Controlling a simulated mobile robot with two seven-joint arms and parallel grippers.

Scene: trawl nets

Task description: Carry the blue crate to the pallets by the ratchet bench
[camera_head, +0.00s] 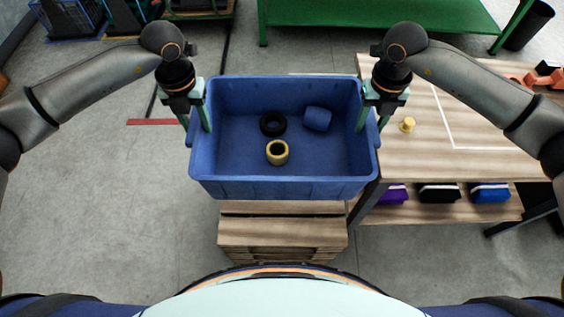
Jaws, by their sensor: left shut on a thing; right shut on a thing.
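The blue crate (280,188) is in front of me, level, above a stack of wooden pallets (283,232). Whether it rests on the pallets or hangs just over them I cannot tell. Inside lie a black ring (273,123), a yellow ring (277,152) and a blue cylinder (317,118). My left gripper (196,118) is shut on the crate's left wall. My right gripper (372,117) is shut on its right wall. The crate hides most of the pallet top.
A wooden bench (450,150) stands close on the right, with a small yellow piece (407,125) on top and folded dark and blue bundles (438,193) on its lower shelf. A green table (375,12) is behind. A red floor strip (152,122) lies left; the left floor is clear.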

